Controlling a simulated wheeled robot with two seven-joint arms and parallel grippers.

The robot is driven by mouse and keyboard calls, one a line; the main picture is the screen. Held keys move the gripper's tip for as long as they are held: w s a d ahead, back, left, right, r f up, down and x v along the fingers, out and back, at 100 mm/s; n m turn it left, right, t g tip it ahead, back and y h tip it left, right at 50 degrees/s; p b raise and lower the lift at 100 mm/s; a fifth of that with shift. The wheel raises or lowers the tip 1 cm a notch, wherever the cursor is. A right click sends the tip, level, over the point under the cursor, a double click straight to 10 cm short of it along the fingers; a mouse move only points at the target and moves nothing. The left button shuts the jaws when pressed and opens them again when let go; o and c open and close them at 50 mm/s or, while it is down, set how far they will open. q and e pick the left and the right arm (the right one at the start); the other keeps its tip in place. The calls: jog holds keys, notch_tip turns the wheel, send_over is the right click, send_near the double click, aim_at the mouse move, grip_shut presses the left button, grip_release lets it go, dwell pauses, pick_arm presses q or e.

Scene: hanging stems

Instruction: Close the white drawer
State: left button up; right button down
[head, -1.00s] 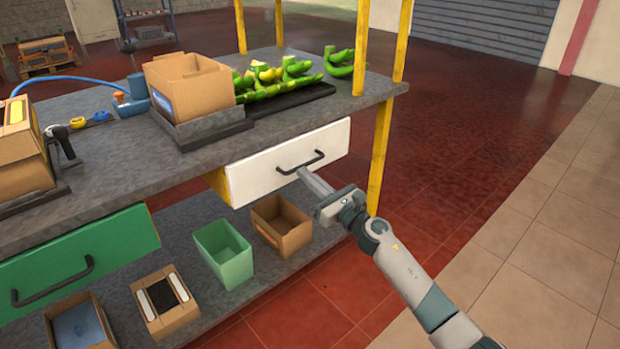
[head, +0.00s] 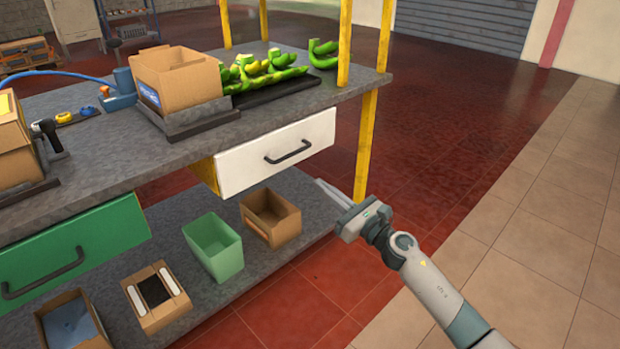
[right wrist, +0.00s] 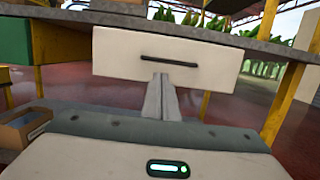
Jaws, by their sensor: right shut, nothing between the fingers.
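The white drawer (head: 262,165) is under the tabletop at the right end of the workbench, with a dark bar handle (head: 288,152) on its front. My left gripper is not in view.
A green drawer (head: 110,235) is to the left. A yellow post (head: 365,145) stands right of the white drawer. The lower shelf holds a green bin (head: 227,262) and a brown box (head: 285,226). A cardboard box (head: 195,85) and green bananas (head: 275,72) are on top. The floor to the right is clear.

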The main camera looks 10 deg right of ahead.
jog(key=shift+v, duration=1.6)
jog(key=shift+s+a, duration=0.1)
